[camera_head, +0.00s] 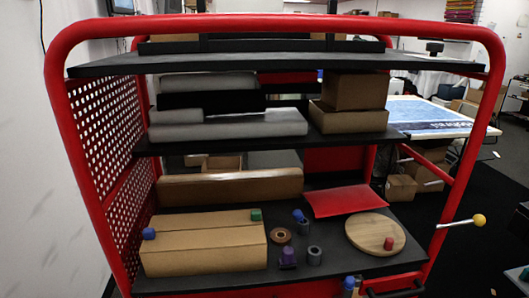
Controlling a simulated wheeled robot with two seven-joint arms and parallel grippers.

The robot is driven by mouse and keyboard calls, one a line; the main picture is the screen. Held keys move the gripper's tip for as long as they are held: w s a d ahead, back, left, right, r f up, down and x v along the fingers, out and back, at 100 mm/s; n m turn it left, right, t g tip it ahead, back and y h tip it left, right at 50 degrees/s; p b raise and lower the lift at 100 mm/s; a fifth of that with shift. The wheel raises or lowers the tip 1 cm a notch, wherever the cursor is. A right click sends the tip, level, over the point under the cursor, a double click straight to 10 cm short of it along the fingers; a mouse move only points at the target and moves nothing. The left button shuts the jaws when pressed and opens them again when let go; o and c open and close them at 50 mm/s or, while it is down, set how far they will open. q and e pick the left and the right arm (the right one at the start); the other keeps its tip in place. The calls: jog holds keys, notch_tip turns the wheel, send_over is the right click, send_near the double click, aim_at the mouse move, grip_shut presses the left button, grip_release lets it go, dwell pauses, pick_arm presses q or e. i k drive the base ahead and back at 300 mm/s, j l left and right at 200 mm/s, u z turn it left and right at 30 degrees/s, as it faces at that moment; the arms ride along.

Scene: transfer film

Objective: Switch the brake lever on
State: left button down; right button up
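The brake lever (458,224) is a thin metal rod with a yellow ball knob (479,220) at its end. It sticks out to the right from the right upright of a red-framed cart (280,22), about level with the lowest visible shelf. The rod runs nearly level, with the knob end slightly higher. Free space surrounds the knob. Neither of my grippers can be made out in the head view, and nothing touches the lever.
The cart's dark shelves hold cardboard boxes (203,244), a round wooden board (375,233), a red tray (345,201) and small blue, green and grey pieces. A white wall is close on the left. Dark floor (470,262) lies open right of the cart, with boxes behind.

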aim_at(479, 220)
jog(key=z, duration=1.5)
